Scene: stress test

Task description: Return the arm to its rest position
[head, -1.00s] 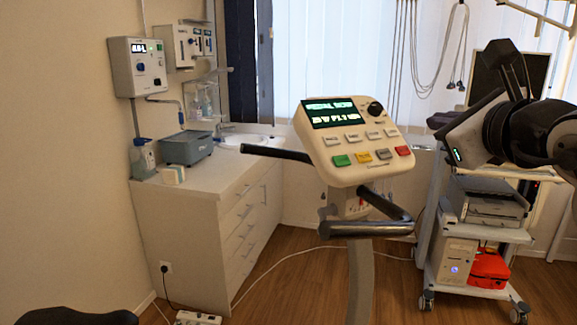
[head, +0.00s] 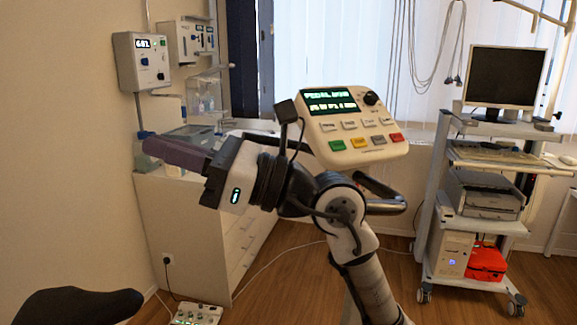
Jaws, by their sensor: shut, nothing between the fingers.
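My gripper (head: 172,153) is at the left end of my arm in the head view, pointing left. It is shut and empty. My arm is bent and rises from the bottom centre. From this view my gripper overlaps the white cabinet and the grey box on it. My arm covers part of the exercise bike's handlebar (head: 385,200) and post. The bike's console (head: 350,128), with a lit green display and coloured buttons, stands just right of my wrist. I cannot tell whether they touch.
A wheeled cart (head: 440,200) with a monitor (head: 505,78), printer and red bag stands at the right. The cabinet (head: 190,235) stands at the left wall. A dark saddle (head: 75,306) is at bottom left.

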